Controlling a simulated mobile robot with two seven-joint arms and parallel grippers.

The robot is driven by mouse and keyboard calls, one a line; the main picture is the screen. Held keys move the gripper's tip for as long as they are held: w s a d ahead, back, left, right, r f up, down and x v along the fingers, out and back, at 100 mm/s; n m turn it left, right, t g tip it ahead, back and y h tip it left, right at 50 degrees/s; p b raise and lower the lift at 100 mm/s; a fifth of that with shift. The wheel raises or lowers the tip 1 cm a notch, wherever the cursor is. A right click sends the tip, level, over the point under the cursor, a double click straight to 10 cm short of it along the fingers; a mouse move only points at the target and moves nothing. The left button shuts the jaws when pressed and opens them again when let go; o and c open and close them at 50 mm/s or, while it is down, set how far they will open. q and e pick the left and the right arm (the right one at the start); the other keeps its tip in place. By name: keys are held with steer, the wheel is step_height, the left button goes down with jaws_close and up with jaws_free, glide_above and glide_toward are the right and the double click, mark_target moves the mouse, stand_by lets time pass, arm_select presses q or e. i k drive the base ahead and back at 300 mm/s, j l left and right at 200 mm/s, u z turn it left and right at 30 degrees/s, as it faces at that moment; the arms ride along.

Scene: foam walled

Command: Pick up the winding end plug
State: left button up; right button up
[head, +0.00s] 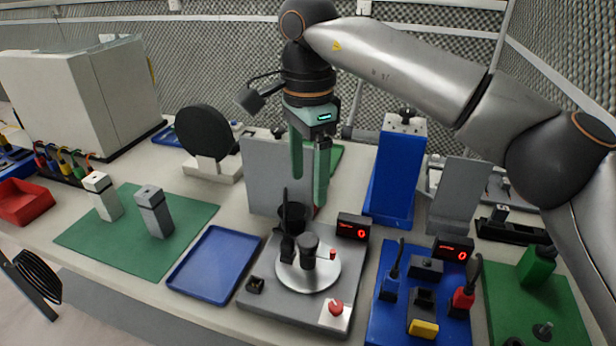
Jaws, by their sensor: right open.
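My right gripper (309,190) hangs down at the centre, with green fingers apart and nothing seen between them. It is above and behind the grey winding station (262,297), which carries a round silver plate with a black knob (309,246). I cannot tell for sure which part is the winding end plug. Two cabled plugs stand on the blue board to the right: a blue plug (389,288) and a red plug (462,299). The gripper is apart from both. My left gripper is not in view.
A blue tray (214,264) lies empty left of the station. A green mat (120,246) holds two grey blocks. A grey upright panel (262,178) and a tall blue fixture (397,170) stand near the gripper. A red button (336,307) is at the station's front.

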mark_target(287, 245)
steer(key=k, duration=1)
